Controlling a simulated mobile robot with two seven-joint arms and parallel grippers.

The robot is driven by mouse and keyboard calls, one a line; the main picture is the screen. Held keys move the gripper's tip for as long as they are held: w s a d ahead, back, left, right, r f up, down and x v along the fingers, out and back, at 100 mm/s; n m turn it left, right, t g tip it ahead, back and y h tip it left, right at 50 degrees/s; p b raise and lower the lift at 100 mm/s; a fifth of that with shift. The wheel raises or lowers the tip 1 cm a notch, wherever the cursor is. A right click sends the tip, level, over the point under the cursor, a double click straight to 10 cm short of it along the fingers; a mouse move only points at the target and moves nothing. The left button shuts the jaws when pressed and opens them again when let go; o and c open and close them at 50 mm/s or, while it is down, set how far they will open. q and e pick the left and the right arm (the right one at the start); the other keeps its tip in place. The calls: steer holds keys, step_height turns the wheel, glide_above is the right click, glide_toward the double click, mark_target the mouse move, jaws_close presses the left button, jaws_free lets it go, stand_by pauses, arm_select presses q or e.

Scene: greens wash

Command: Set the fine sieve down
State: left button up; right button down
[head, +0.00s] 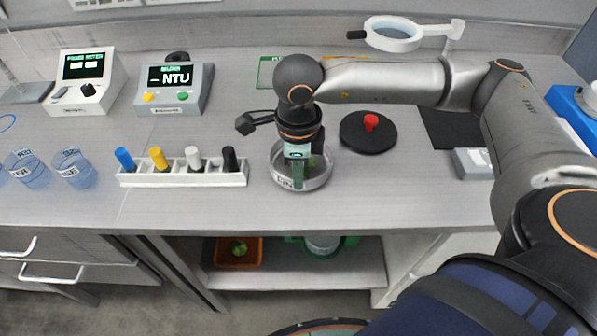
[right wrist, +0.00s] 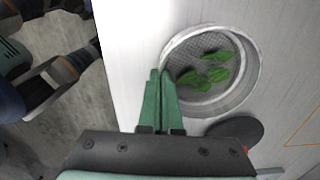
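The fine sieve (head: 318,183) is a round, pale metal ring with a mesh floor and a label on its near side. It is level, at the bench top or just above it; I cannot tell which. In the right wrist view the sieve (right wrist: 253,68) holds several green leaves (right wrist: 215,72). My right gripper (head: 298,178) points down at the near-side rim. In the right wrist view its green fingers (right wrist: 157,75) are close together on the rim wall. My left gripper is not in view.
A rack (head: 185,179) with coloured-topped items stands left of the sieve. A black disc (head: 360,140) with a red knob lies close on its right. The NTU meter (head: 175,90) and beakers (head: 75,170) are farther left. The bench's front edge is near.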

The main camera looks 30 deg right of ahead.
steer(key=shift+f, duration=0.2)
steer(key=c, duration=1.1)
jaws_free()
steer(key=shift+r, duration=0.1)
step_height(320, 180, up, 12)
steer(key=shift+r+b, duration=0.15)
steer(key=shift+b, duration=0.2)
